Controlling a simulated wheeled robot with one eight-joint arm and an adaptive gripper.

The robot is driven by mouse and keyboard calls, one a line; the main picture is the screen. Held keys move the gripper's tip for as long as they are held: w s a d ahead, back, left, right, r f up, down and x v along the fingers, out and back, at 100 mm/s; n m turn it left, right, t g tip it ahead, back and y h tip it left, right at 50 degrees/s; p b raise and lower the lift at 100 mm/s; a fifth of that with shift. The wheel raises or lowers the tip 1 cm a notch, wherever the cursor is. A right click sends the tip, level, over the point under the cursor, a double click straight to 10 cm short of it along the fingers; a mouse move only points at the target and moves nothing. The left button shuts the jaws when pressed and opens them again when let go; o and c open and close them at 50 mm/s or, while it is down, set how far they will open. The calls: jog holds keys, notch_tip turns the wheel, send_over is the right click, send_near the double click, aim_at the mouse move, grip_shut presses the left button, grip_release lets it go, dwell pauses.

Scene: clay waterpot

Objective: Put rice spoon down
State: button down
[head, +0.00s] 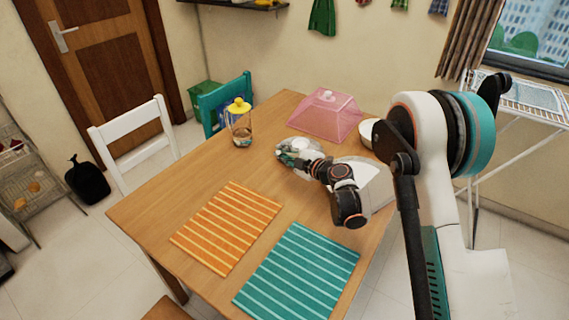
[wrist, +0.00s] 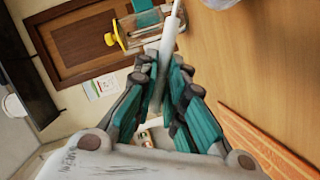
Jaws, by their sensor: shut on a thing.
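My gripper (wrist: 166,75) is shut on a slim white utensil, which I take to be the rice spoon (wrist: 171,34). Its upper part sticks out past the fingertips in the wrist view, and part of it is hidden between the fingers. In the head view my gripper (head: 287,155) is over the far middle of the wooden table (head: 170,218). A pale shape shows beside the fingers there, but I cannot tell whether it is the spoon. I cannot tell if the spoon touches the table.
A glass jug with a yellow lid (head: 240,130) stands left of my gripper. A pink food cover (head: 325,115) and a white round container (head: 367,131) are behind it. An orange striped mat (head: 228,225) and a teal striped mat (head: 298,270) lie nearer, both bare.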

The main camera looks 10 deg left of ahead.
notch_tip(320, 180, down, 4)
jog(key=shift+r+b, duration=0.1)
jog(key=shift+b, duration=0.55)
jog(key=c, duration=1.7)
grip_release()
jog(key=shift+o, duration=0.2)
jog(key=shift+d+r, duration=0.1)
jog(key=p+v, duration=0.3)
jog(key=v, duration=0.8)
jog(key=shift+s+d, duration=0.25)
jog(key=shift+d, duration=0.1)
